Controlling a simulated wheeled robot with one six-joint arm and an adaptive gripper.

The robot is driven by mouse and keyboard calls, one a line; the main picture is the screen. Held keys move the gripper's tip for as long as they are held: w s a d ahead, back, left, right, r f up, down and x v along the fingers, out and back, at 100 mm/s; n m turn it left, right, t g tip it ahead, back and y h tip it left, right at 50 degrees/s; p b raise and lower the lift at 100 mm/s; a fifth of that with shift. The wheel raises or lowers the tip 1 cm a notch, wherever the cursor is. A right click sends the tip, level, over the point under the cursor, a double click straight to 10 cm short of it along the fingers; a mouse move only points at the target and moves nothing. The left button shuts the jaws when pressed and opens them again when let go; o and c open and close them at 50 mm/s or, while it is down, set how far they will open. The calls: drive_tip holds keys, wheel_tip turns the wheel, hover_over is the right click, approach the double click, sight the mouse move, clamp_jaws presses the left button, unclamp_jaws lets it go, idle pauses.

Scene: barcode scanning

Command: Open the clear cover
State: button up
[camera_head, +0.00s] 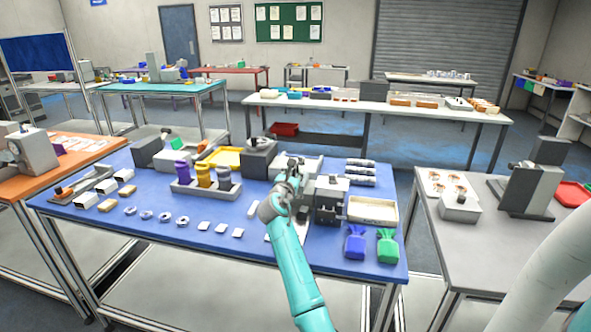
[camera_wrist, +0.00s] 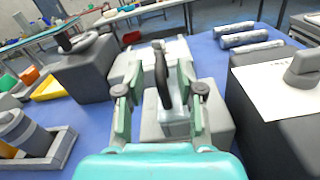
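My gripper (camera_wrist: 158,108) is open in the wrist view, with one finger on each side of a dark upright handle (camera_wrist: 161,70). The handle stands on a pale grey box-like device (camera_wrist: 130,65). A pale, glossy panel behind the handle looks like the clear cover (camera_wrist: 180,52); its edges are hard to make out. I cannot tell whether the fingers touch the handle. In the head view my gripper (camera_head: 291,178) is over the blue table beside the grey device, and my arm hides part of it.
The blue table (camera_head: 160,215) is crowded. A dark grey block (camera_head: 259,160) stands left of my gripper, with purple and yellow items in a grey tray (camera_head: 200,190). Grey cylinders (camera_wrist: 245,38), a cream tray (camera_head: 372,212) and blue and green bags (camera_head: 355,245) are to the right.

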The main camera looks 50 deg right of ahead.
drive_tip(key=shift+x, duration=1.25)
clamp_jaws()
